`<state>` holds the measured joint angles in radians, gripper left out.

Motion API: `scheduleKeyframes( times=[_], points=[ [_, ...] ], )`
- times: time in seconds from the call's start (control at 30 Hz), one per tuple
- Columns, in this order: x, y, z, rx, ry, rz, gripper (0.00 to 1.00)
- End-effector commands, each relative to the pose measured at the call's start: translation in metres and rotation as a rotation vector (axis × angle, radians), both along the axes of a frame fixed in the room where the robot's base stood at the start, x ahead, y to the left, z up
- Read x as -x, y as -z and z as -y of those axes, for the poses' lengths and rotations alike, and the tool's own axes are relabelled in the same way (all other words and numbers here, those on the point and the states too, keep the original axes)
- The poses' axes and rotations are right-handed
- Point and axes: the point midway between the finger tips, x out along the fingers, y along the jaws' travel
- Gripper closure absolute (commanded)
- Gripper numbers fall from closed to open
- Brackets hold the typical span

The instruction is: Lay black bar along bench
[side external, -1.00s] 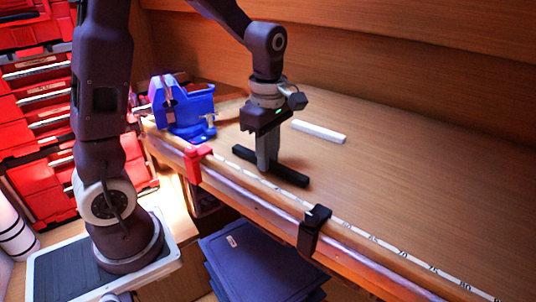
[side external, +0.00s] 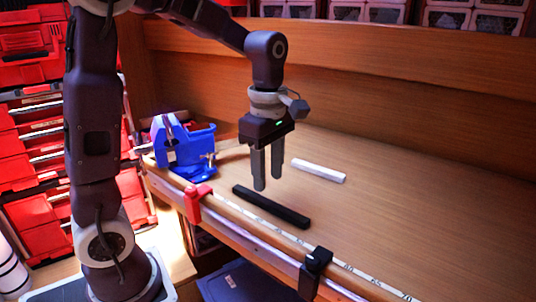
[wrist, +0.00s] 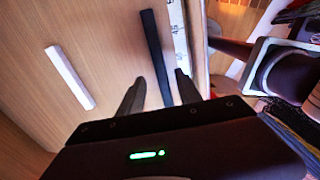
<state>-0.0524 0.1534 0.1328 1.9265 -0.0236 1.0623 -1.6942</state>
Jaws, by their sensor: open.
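The black bar (side external: 270,207) lies flat on the wooden bench (side external: 400,215), close to the front edge and roughly in line with the ruler strip. In the wrist view the black bar (wrist: 155,55) runs up and away, its near end between my two fingers in the picture. My gripper (side external: 268,184) is open and empty, raised above the bench over the bar, with a gap below the fingertips. In the wrist view my gripper (wrist: 158,76) shows both fingers apart.
A white bar (side external: 318,171) lies behind the black bar. A blue vise (side external: 183,145) stands at the left end. A red clamp (side external: 195,203) and a black clamp (side external: 315,262) sit on the front edge by the ruler strip (side external: 355,268). The bench's right side is clear.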

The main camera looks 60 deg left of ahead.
Motion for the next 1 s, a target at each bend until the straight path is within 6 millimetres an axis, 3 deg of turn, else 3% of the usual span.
scheduleKeyframes(
  times=[0.13,0.37,0.47,0.53,0.7,0.83,1.0],
  points=[
    [-0.001,-0.037,0.0,-0.002,-0.001,0.005,0.59],
    [0.007,-0.065,0.003,0.001,0.066,0.019,0.59],
    [0.041,-0.076,0.016,-0.017,0.404,0.115,0.59],
    [0.074,-0.078,0.028,-0.071,0.756,0.201,0.59],
    [0.138,-0.06,0.047,-0.304,1.498,0.327,0.59],
    [0.159,-0.045,0.051,-0.437,1.785,0.338,0.59],
    [0.162,-0.042,0.052,-0.467,1.851,0.335,0.59]
  ],
)
